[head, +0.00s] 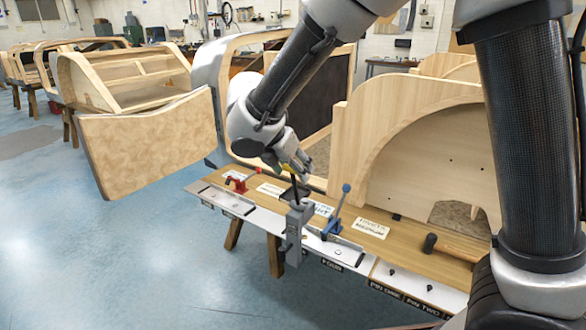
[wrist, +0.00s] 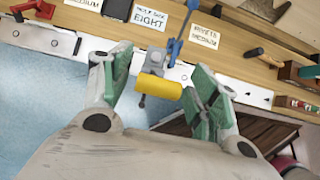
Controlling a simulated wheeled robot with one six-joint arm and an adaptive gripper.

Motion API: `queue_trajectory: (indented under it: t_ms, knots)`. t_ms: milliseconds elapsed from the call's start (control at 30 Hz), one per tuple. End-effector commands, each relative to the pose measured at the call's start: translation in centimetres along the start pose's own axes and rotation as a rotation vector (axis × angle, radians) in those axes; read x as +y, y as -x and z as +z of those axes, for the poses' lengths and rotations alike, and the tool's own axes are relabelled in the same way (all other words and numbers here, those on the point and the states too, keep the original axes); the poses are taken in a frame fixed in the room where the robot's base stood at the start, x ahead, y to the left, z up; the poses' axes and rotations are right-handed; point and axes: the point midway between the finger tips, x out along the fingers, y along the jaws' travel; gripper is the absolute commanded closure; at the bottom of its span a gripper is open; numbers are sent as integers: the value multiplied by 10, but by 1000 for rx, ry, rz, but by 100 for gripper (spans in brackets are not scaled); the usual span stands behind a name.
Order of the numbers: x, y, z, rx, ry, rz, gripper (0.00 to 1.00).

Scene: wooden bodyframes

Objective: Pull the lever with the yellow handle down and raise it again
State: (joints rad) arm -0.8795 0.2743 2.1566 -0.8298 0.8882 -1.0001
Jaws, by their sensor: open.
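The lever's yellow handle (wrist: 158,87) is a short cylinder lying crosswise in the wrist view. It sits between the two green-padded fingers of my gripper (wrist: 152,76), with a visible gap on each side. My gripper is open and holds nothing. In the head view my gripper (head: 291,164) is over the lever's grey mount (head: 294,232) at the bench's front edge. A dark lever rod (head: 294,186) rises from the mount toward the fingers. The handle is largely hidden by the gripper there.
A blue-handled clamp (head: 335,215) stands just right of the mount, and a red clamp (head: 238,182) to its left. A mallet (head: 430,243) lies farther right on the wooden bench (head: 400,249). Wooden bodyframes rise behind. The blue floor in front is clear.

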Motion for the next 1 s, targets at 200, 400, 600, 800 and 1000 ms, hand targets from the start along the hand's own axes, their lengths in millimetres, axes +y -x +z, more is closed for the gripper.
queue_trajectory:
  t_ms: [200, 400, 600, 800, 1000]
  knots:
    - [2, 42, 0, 0, 0, 8, 39]
    - [1, 85, 0, 1, 1, 5, 39]
    - [0, 110, 0, 0, 0, 2, 39]
    - [0, 115, 0, 0, 0, 1, 39]
    - [0, 114, 0, 0, -6, 1, 39]
